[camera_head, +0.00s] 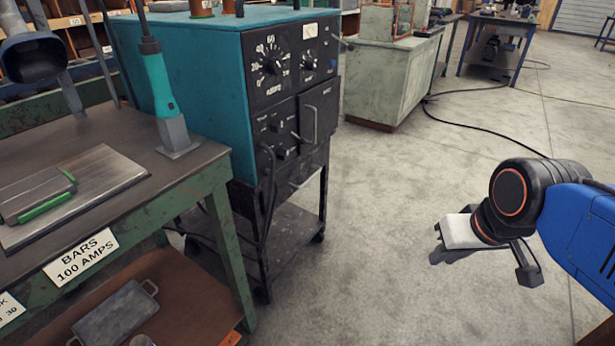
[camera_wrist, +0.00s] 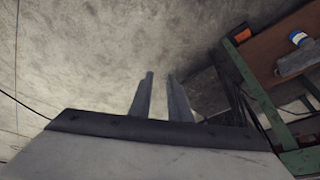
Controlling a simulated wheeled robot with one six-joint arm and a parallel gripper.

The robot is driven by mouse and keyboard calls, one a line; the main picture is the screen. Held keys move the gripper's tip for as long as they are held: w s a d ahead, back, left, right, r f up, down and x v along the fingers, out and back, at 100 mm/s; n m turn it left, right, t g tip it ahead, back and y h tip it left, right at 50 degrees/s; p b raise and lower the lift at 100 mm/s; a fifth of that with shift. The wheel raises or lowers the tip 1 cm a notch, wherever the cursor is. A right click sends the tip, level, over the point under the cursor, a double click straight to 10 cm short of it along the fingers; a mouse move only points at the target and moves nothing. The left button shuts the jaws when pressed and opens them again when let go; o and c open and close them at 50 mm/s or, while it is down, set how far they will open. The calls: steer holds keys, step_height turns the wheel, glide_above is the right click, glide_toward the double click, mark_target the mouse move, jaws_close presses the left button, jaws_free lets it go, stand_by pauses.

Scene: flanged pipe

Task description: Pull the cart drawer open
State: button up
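A teal and black welding machine (camera_head: 200,70) stands on a dark wheeled cart (camera_head: 290,232) in the head view. Low on its front is a dark drawer front with a pale bar handle (camera_head: 304,179). The drawer looks flush with the frame, though it is dark and partly shaded. My gripper (camera_head: 437,243) hangs over open floor to the right of the cart, well apart from the handle. In the wrist view, my gripper (camera_wrist: 160,76) shows two parallel fingers with a clear gap and nothing between them. The drawer handle cannot be made out in the wrist view.
A green-framed workbench (camera_head: 205,190) stands close to the cart's left side. Grey cabinets (camera_head: 392,80) and a blue table (camera_head: 495,30) stand behind. A black cable (camera_head: 470,128) crosses the floor. The concrete floor (camera_head: 390,180) between cart and gripper is clear.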

steer(key=w+a+f+g+y, duration=0.2)
steer(key=w+a+g+y, duration=0.25)
steer(key=w+a, duration=0.5)
steer(key=m+t+y, duration=0.3)
steer(key=t+y, duration=0.1)
steer(key=y, duration=0.7)
glide_toward(311, 178)
steer(key=x, duration=1)
steer(key=shift+w+f, duration=0.3)
steer(key=shift+w, duration=0.1)
steer(key=shift+c, duration=0.4)
jaws_close()
